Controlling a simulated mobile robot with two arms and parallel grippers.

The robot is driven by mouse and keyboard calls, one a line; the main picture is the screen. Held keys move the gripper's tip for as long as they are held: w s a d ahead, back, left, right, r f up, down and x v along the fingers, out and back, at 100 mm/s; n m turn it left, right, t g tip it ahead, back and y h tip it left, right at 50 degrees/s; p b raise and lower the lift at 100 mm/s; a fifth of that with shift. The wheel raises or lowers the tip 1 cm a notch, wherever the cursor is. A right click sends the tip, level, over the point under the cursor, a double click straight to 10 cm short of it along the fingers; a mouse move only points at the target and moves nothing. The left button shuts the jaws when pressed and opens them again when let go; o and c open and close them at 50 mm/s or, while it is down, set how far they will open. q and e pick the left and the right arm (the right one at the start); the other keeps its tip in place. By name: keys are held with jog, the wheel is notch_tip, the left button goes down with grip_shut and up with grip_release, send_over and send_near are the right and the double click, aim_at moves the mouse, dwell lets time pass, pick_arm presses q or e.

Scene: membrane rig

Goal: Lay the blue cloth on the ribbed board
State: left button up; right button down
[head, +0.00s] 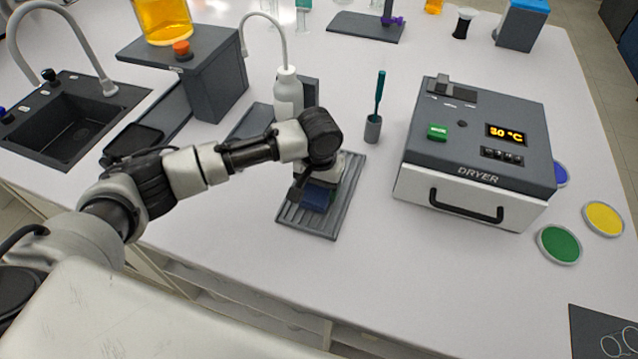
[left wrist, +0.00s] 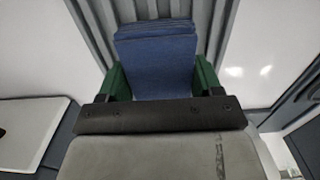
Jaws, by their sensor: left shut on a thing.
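The blue cloth (head: 316,200) shows in the head view below my left gripper (head: 314,188), over the grey ribbed board (head: 342,213). In the left wrist view the folded blue cloth (left wrist: 158,60) lies between the two green fingers of the left gripper (left wrist: 158,75), with the board's ribs (left wrist: 95,14) behind it. My left gripper is shut on the cloth. I cannot tell whether the cloth touches the board. The gripper and wrist hide part of the board and cloth. My right gripper is not in view.
A dryer (head: 470,150) with a front handle stands right of the board. A small grey cup with a teal-handled tool (head: 372,128) and a white wash bottle (head: 287,95) stand behind the board. Green (head: 559,245) and yellow (head: 603,218) discs lie at right. The bench in front is clear.

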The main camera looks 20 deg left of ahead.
pick_arm(q)
jog(key=shift+f, duration=0.1)
jog(key=o, duration=0.9)
jog(key=shift+c, duration=0.2)
notch_tip(320, 180, up, 12)
jog(key=b, duration=0.1)
jog(key=shift+b, duration=0.35)
